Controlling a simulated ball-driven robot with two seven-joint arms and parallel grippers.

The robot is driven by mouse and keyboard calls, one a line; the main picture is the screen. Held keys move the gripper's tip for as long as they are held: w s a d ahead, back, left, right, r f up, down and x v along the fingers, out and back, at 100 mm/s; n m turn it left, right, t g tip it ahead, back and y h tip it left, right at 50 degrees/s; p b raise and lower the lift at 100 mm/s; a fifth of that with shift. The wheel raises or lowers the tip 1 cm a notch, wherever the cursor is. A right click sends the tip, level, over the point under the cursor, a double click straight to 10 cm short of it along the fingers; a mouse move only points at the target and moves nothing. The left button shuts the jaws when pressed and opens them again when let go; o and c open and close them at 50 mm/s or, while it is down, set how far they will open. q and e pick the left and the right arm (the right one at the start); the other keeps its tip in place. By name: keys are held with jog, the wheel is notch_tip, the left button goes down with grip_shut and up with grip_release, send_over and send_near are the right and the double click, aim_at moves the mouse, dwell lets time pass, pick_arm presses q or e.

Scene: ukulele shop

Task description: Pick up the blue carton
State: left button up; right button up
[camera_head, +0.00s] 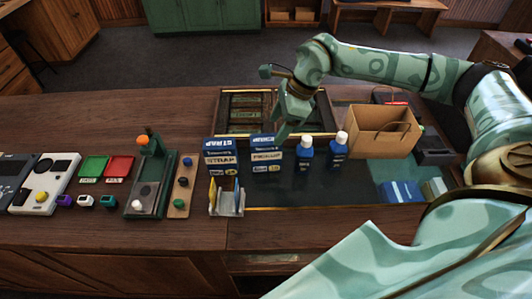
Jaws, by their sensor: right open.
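Two upright blue-and-white cartons stand side by side on the counter: a left one with large "STRAP" lettering (219,158) and a right one (266,161) whose lettering is partly hidden. A smaller blue box (401,192) lies on the dark mat at the right. The task's blue carton could be any of these; I cannot tell which. My right gripper (282,134) is open, pointing down at the top right of the right upright carton and overlapping it in the picture. I cannot tell whether they touch. My left gripper is not in view.
Two blue bottles with white caps (306,154) (338,151) stand just right of the cartons. A small card holder (227,197) stands in front of the left carton. A tray (247,112) lies behind. The mat's front middle is clear.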

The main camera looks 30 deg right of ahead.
aim_at(265, 147)
jog(key=x, duration=1)
jog(key=shift+w+d, duration=0.3)
jog(key=shift+w, duration=0.05)
jog(key=c, duration=1.1)
